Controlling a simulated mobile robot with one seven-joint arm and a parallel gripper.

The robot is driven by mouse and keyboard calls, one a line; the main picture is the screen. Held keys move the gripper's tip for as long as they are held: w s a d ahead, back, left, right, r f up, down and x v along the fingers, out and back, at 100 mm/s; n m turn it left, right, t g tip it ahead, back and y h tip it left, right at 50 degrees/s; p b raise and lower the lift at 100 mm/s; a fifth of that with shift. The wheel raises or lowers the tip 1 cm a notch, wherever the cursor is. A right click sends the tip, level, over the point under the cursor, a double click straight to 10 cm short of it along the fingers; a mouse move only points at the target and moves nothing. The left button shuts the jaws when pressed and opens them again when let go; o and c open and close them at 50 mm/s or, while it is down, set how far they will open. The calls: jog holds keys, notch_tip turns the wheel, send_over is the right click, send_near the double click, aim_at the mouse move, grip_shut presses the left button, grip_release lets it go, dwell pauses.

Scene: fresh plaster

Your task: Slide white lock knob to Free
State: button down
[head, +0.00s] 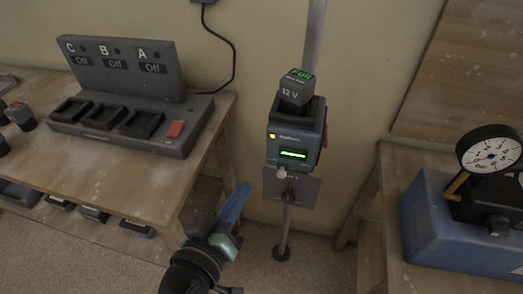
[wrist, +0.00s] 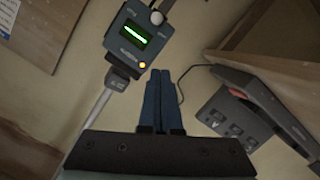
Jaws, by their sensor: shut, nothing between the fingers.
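The white lock knob (head: 281,173) sits at the lower front of a dark teal device (head: 294,141) mounted on a pole. The knob also shows in the wrist view (wrist: 157,17), near the top edge, with small labels around it that I cannot read. Which end of its travel the knob is at cannot be told. My gripper (head: 244,188) is below and left of the knob in the head view, apart from it. Its blue fingers are together and empty, and they also show in the wrist view (wrist: 160,74).
A block marked 12 V and Full (head: 295,88) stands in the device's top. A grey plate (head: 303,190) is on the pole below. At left, a table holds a charger (head: 120,118) with slots C, B, A, all Off. At right stands a pressure gauge (head: 489,151) on a blue box.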

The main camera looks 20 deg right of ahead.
aim_at(281, 174)
jog(key=shift+s+a+r+g+p, duration=0.15)
jog(key=shift+s+r+g+p, duration=0.15)
jog(key=shift+r+p, duration=0.3)
jog(key=shift+f, duration=0.1)
jog(key=x, duration=0.3)
jog(key=s+f+p+x, duration=0.1)
jog(key=x, duration=0.3)
jog(key=d+f+x, duration=0.1)
jog(key=x, duration=0.2)
jog(key=shift+d+p, duration=0.25)
jog(key=shift+p, duration=0.15)
jog(key=shift+s+d+f, duration=0.1)
jog(key=shift+d+f, duration=0.15)
jog(key=shift+f, duration=0.3)
jog(key=shift+s+d, duration=0.85)
jog(key=shift+d, duration=0.35)
